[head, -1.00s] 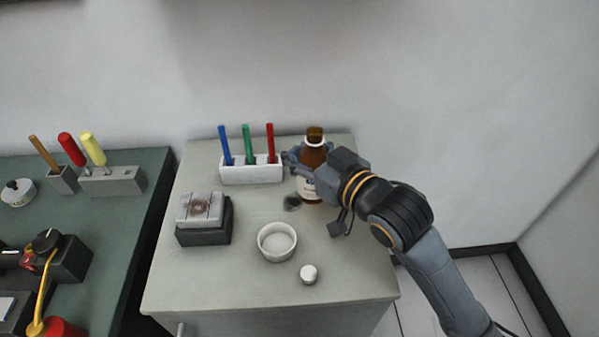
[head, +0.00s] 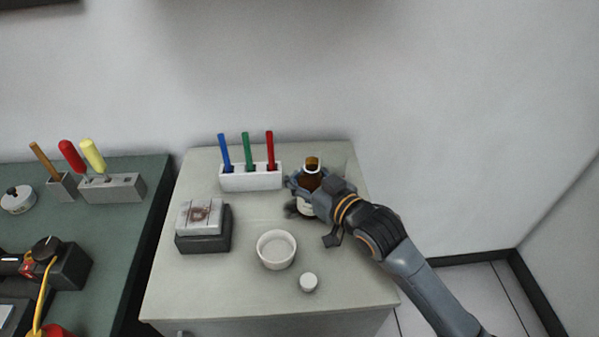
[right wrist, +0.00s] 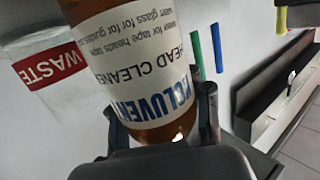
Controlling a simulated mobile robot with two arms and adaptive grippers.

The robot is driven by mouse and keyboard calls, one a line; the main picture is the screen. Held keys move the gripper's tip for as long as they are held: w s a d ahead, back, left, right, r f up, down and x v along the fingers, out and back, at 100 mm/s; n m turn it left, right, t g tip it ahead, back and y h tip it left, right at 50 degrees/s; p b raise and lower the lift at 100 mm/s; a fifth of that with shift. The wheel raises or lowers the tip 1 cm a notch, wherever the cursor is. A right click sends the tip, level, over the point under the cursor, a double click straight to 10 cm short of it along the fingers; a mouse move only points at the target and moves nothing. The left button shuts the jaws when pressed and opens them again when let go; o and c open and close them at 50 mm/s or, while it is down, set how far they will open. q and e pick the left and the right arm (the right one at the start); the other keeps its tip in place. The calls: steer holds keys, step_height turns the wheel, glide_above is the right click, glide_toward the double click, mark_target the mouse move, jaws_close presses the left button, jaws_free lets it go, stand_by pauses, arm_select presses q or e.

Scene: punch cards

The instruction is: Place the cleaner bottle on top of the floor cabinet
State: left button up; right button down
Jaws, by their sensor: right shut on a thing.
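The cleaner bottle (head: 312,178) is brown with a white label and stands upright at the right rear of the floor cabinet top (head: 215,285). Its label, reading "HEAD CLEANER", fills the right wrist view (right wrist: 135,60). My right gripper (head: 300,190) is shut on the bottle, its fingers around the body. The bottle's base is partly hidden by the gripper, so I cannot tell whether it touches the cabinet top. My left gripper is not in view.
A white pen holder (head: 250,179) with blue, green and red pens stands left of the bottle. A white bowl (head: 277,250), a small white cap (head: 308,282) and a pad on a dark block (head: 203,240) sit nearer. A green bench (head: 110,230) is at left.

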steer(key=c, duration=1.4)
jaws_free()
steer(key=shift+f, duration=0.2)
steer(key=o, duration=0.8)
steer(key=shift+r, duration=0.15)
steer(key=shift+s+d, duration=0.1)
steer(key=shift+s, duration=0.05)
steer(key=b+v, duration=0.1)
steer(key=v, duration=1)
steer(key=shift+s+d+r, duration=0.15)
steer(key=shift+s+d, duration=0.05)
steer(key=shift+s, duration=0.1)
